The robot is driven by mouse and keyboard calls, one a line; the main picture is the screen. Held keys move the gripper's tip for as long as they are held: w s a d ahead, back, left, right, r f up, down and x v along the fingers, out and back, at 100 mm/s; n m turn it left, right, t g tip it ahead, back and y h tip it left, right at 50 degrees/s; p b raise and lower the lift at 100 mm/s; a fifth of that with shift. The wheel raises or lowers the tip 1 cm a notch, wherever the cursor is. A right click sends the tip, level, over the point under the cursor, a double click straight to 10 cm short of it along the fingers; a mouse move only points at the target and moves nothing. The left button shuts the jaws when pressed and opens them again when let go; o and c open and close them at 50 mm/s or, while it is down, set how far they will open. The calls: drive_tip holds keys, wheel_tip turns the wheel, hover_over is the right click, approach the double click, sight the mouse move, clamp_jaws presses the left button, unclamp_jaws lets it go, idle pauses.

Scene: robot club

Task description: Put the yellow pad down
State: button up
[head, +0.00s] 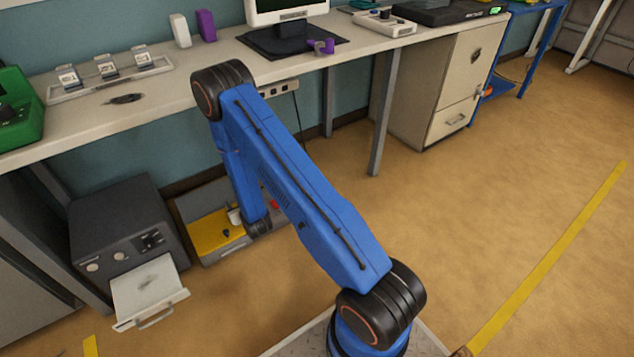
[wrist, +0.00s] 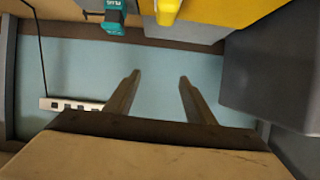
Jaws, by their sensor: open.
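A flat yellow thing, which looks like the yellow pad (head: 216,233), lies low under the workbench in a shallow grey tray (head: 217,259) on the floor. A yellow surface (wrist: 222,10) also fills the top of the wrist view; I cannot tell if it is the same thing. My gripper (wrist: 159,78) is open, with its two fingers apart and nothing between them. In the wrist view the yellow surface is beyond the fingertips, apart from them. In the head view my arm reaches down to the tray and hides part of it.
A dark grey machine (head: 122,222) with its drawer (head: 149,290) pulled out stands left of the tray. The white workbench (head: 185,75) is overhead. A teal item (wrist: 114,17) and a power strip (wrist: 75,104) show in the wrist view. The floor (head: 480,190) at right is open.

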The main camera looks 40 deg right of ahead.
wheel_tip(320, 180, up, 19)
drive_tip(key=d+g, duration=0.1)
drive_tip(key=g, duration=0.1)
drive_tip(key=s+d+r+g, duration=0.2)
drive_tip(key=s+r, duration=0.9)
drive_tip(key=r, duration=0.4)
drive_tip(key=s+d+r+g, duration=0.1)
drive_tip(key=s+r, duration=0.4)
drive_tip(key=s, duration=0.3)
drive_tip(key=s+d+r+g, duration=0.1)
drive_tip(key=s+r, duration=0.4)
drive_tip(key=s, duration=0.2)
drive_tip(key=s+d+r+g, duration=0.1)
drive_tip(key=s+r, duration=0.1)
drive_tip(key=s, duration=1)
drive_tip(key=s+d+r+g, duration=0.1)
drive_tip(key=s+r, duration=0.1)
drive_tip(key=s, duration=0.9)
drive_tip(key=shift+s+g, duration=0.3)
drive_tip(key=shift+s, duration=0.05)
